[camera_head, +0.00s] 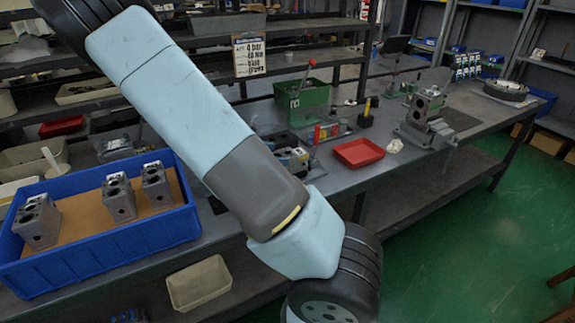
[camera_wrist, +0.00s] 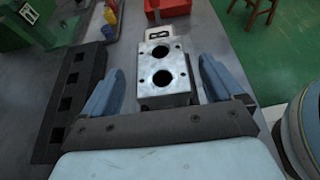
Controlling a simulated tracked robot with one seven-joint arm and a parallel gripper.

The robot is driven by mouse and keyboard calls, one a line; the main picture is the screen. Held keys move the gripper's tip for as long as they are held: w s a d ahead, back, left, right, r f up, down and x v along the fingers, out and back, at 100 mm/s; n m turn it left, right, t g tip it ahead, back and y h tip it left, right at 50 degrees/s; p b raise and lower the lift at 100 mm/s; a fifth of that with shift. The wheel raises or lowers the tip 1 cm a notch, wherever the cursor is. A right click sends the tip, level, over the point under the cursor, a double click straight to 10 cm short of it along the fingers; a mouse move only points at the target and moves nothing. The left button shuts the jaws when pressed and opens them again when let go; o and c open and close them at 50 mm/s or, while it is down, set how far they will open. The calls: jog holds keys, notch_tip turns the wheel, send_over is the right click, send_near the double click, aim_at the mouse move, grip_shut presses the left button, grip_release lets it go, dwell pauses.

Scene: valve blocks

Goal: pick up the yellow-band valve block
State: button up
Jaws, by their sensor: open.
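A grey metal valve block (camera_wrist: 163,92) with two large dark holes stands on the bench in the wrist view. My gripper (camera_wrist: 161,66) is open, with one blue-grey finger on each side of this block and gaps showing between. No yellow band shows on its visible faces. In the head view my arm covers this spot, and my gripper is not seen there. Several more grey valve blocks (camera_head: 119,198) stand in a blue bin (camera_head: 112,244) at the left; no yellow band can be made out on them.
A black slotted rail (camera_wrist: 75,105) lies left of the block in the wrist view. A white marked card (camera_wrist: 159,34) lies just behind it. A red tray (camera_head: 358,152), a green box (camera_head: 301,102) and a grey fixture (camera_head: 428,118) stand farther along the bench.

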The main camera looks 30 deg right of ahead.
aim_at(280, 154)
jog(key=x, duration=0.4)
jog(key=shift+r, duration=0.1)
grip_shut()
dwell(0.8)
